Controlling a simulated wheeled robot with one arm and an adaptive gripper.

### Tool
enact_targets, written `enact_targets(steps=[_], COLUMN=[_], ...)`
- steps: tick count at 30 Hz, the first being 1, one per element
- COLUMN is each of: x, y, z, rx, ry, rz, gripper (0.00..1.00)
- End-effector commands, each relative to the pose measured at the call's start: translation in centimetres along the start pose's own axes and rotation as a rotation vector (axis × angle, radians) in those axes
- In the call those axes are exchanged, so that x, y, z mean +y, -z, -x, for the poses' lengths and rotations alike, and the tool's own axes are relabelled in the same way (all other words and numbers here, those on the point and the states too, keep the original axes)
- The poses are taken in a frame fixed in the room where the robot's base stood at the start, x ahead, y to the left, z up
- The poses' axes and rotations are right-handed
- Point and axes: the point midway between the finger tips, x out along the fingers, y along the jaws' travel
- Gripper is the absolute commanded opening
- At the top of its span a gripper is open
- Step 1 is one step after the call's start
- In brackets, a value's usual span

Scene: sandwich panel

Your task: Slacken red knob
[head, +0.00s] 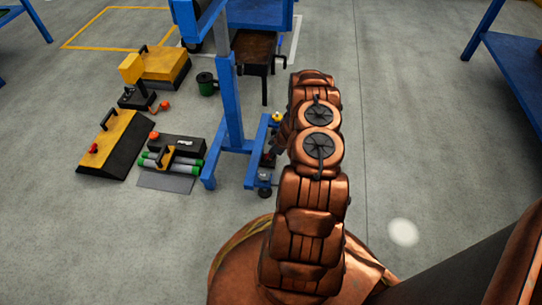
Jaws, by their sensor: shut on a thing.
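My gripper (274,148) shows only in part, small and dark, at the left of my copper arm and low by the foot of a blue stand (230,100). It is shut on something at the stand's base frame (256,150). The thing in its jaws is hidden, and I cannot make out a red knob there. A small red knob-like part (93,148) shows on a yellow and black wedge (118,135) on the floor at the left, well apart from my gripper.
A blue table (515,65) is at the right. The floor between it and my arm is clear.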

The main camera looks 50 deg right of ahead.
Motion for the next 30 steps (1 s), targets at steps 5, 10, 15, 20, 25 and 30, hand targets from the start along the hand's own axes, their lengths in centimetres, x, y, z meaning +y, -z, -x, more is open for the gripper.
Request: enact_targets(steps=[5, 10, 15, 20, 25, 30], x=[-0.07, 0.15, 0.23, 0.04, 0.19, 0.11], y=[-0.09, -0.02, 0.09, 0.05, 0.01, 0.06], z=[-0.29, -0.18, -0.07, -0.12, -0.12, -0.13], rx=[-0.001, 0.0, -0.001, 0.001, 0.0, 0.001], ry=[0.053, 0.105, 0.156, 0.199, 0.222, 0.238], rz=[0.12, 0.252, 0.375, 0.461, 0.523, 0.556], gripper=[0.14, 0.14, 0.14, 0.13, 0.13, 0.13])
